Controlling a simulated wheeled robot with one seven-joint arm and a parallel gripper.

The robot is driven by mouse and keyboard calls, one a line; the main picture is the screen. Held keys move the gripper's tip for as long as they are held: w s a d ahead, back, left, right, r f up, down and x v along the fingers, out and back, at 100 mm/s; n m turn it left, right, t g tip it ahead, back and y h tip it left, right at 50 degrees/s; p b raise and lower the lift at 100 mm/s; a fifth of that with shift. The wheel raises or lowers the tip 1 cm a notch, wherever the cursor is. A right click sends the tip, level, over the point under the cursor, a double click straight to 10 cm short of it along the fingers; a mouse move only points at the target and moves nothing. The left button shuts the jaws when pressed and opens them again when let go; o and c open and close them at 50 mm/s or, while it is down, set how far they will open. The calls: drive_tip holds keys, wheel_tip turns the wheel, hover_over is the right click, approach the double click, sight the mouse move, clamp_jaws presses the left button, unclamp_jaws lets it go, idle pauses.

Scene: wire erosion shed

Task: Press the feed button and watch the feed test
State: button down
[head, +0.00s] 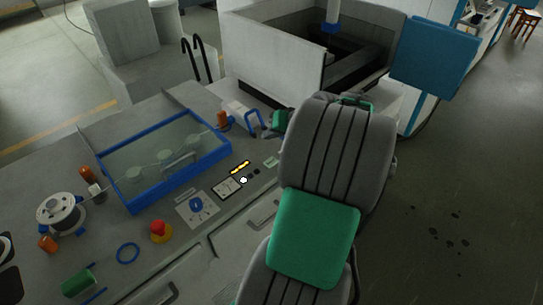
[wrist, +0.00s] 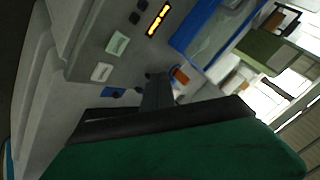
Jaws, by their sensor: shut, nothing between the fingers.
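The control bench (head: 222,222) carries a row of small controls. An amber-lit strip (head: 240,167) sits near a white round button (head: 243,180) and dark round buttons (head: 256,171); I cannot read which is the feed button. The wrist view shows the amber strip (wrist: 158,19), dark buttons (wrist: 135,17) and two pale labels (wrist: 117,43). My gripper (wrist: 155,78) is shut and empty, apart from these controls in the wrist view. In the head view my arm hides its fingertips. A blue-framed glass cover (head: 218,151) lies over several pale rollers.
A red stop button (head: 160,236), a blue knob (head: 196,204), a blue ring (head: 128,253) and a wire spool (head: 62,212) stand on the left of the bench. A white-walled machine tank (head: 270,60) and blue panel (head: 434,56) stand behind. The floor at right is clear.

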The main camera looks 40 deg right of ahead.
sight(273, 163)
drive_tip(key=shift+s+d, duration=0.15)
drive_tip(key=shift+d, duration=0.3)
wheel_tip(273, 163, down, 9)
drive_tip(key=b, duration=0.6)
drive_tip(key=shift+r+b, duration=0.15)
drive_tip(key=shift+b, duration=0.15)
idle(1.4)
drive_tip(key=shift+f, duration=0.4)
drive_tip(key=shift+f+b, duration=0.4)
drive_tip(key=shift+b, duration=0.15)
idle(0.3)
drive_tip(key=shift+r+p, duration=0.65)
drive_tip(key=shift+r, duration=0.2)
